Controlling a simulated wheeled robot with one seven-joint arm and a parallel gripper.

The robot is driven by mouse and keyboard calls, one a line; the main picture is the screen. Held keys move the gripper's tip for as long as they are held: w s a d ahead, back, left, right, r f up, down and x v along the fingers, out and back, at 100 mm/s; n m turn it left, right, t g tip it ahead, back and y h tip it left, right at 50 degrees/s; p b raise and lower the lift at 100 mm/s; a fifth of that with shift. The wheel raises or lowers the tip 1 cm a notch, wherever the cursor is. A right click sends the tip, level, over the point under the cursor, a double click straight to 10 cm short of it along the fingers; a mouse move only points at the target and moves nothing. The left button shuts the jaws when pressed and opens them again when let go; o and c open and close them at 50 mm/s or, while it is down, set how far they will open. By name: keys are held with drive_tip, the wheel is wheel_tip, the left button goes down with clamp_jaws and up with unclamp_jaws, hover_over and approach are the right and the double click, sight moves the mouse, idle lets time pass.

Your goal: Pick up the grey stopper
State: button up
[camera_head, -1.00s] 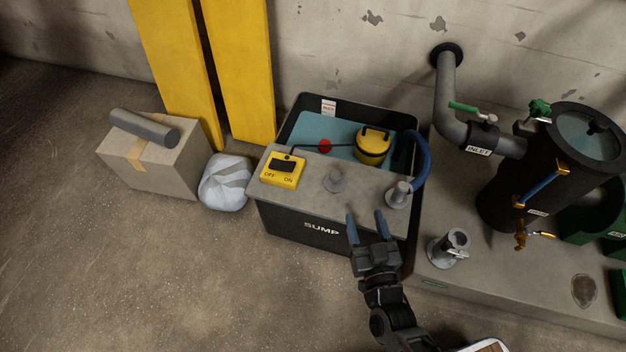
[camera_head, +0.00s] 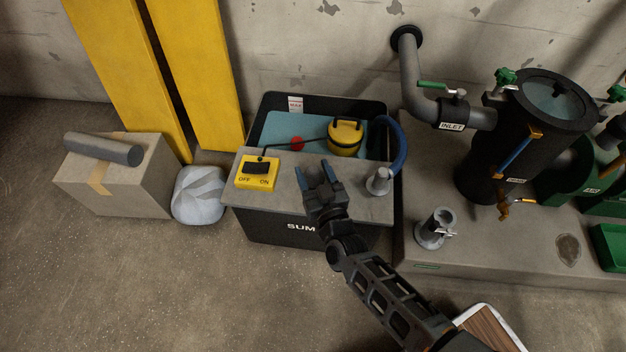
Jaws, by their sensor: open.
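The grey stopper, seen earlier as a small knobbed piece on the sump's grey lid, is not clearly visible now; my gripper covers that spot. My gripper (camera_head: 314,171) is open over the lid, its two blue fingers pointing toward the back of the sump. I cannot tell whether the stopper is between the fingers or under the gripper. The sump lid (camera_head: 350,205) is a flat grey ledge along the front of the black sump bin (camera_head: 265,226).
A yellow OFF/ON switch box (camera_head: 257,173) is left of my gripper. A grey cone fitting (camera_head: 380,182) with a blue hose (camera_head: 398,142) is close on the right. A yellow pump (camera_head: 345,138) sits behind in the bin. A grey pipe stub (camera_head: 436,228) stands on the plinth.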

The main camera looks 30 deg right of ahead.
drive_tip(key=shift+w, duration=0.25)
clamp_jaws()
idle(0.3)
drive_tip(key=shift+r, duration=0.1)
